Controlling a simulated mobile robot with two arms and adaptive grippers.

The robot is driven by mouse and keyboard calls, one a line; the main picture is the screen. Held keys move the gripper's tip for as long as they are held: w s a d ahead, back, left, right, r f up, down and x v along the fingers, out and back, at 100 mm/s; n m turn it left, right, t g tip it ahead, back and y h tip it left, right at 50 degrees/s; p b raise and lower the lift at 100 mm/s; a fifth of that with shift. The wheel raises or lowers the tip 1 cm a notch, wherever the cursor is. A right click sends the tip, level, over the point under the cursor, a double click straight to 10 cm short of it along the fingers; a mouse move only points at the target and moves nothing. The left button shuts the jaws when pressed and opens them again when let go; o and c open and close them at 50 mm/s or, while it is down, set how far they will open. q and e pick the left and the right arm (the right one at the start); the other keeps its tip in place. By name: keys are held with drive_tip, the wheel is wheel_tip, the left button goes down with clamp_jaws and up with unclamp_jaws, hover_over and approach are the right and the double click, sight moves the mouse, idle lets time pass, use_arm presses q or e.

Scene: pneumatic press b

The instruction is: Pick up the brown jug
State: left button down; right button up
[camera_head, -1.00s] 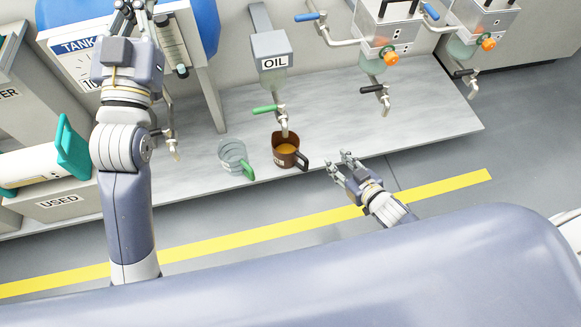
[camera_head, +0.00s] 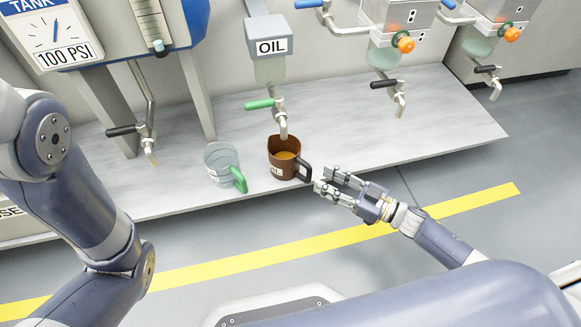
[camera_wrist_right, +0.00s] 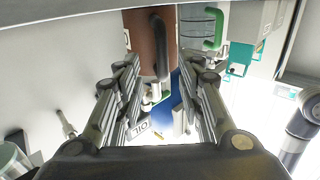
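The brown jug (camera_head: 284,159) stands upright on the grey shelf under the oil spout, with amber liquid inside and its dark handle facing right. My right gripper (camera_head: 327,181) is open, just right of the handle and apart from it as far as I can tell. In the right wrist view the jug (camera_wrist_right: 146,45) and its dark handle show beyond the spread fingers (camera_wrist_right: 165,75), with nothing held between them. My left arm stands at the left of the head view; its gripper is out of the picture.
A clear jug with a green handle (camera_head: 222,166) stands just left of the brown jug. The oil dispenser (camera_head: 270,48) and its green-levered tap (camera_head: 281,113) hang above the brown jug. The shelf (camera_head: 440,125) is clear to the right.

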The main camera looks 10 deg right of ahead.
sight(309, 174)
drive_tip(key=b+x, duration=0.2)
drive_tip(key=x, duration=0.1)
drive_tip(key=f+b+x, duration=0.1)
drive_tip(key=b+x, duration=0.1)
drive_tip(key=shift+a, duration=0.1)
drive_tip(key=shift+w+a+r, duration=0.2)
drive_tip(key=shift+w+a, duration=0.05)
drive_tip(key=shift+a, duration=0.05)
clamp_jaws()
drive_tip(key=shift+r, duration=0.1)
